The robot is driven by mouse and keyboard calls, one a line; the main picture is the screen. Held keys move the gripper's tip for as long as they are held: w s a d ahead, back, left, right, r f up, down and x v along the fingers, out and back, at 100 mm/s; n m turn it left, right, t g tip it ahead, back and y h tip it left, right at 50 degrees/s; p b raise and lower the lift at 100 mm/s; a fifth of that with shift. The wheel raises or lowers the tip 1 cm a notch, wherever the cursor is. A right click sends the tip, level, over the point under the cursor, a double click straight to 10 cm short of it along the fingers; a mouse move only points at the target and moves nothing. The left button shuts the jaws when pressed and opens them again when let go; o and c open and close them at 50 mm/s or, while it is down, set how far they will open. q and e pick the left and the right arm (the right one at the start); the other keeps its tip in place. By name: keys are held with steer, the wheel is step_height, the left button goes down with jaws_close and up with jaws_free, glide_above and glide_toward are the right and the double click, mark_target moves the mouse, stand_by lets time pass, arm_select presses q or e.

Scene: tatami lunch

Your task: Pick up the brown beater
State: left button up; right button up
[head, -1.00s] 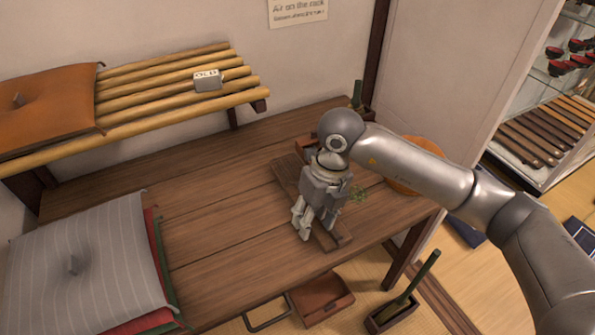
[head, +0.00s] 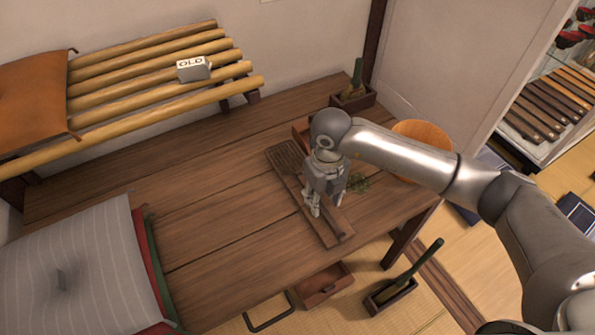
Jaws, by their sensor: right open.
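The brown beater (head: 288,160) lies flat on the wooden table, its dark textured head at the upper left and its long narrower part running toward the table's front edge. My right gripper (head: 322,205) points down over the middle of it with its jaws open and nothing seen between them. The gripper hides part of the beater. I cannot tell whether the fingertips touch it. My left gripper is not in view.
A striped cushion (head: 75,265) is on the left. A slatted rack (head: 150,95) with an OLD block (head: 193,68) stands behind. A small open drawer (head: 322,285) sits below the front edge.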

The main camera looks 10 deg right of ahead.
mark_target(322, 206)
step_height(322, 206, down, 3)
steer(key=shift+d+r, duration=0.1)
steer(key=shift+c, duration=1.6)
steer(key=c, duration=0.5)
jaws_close()
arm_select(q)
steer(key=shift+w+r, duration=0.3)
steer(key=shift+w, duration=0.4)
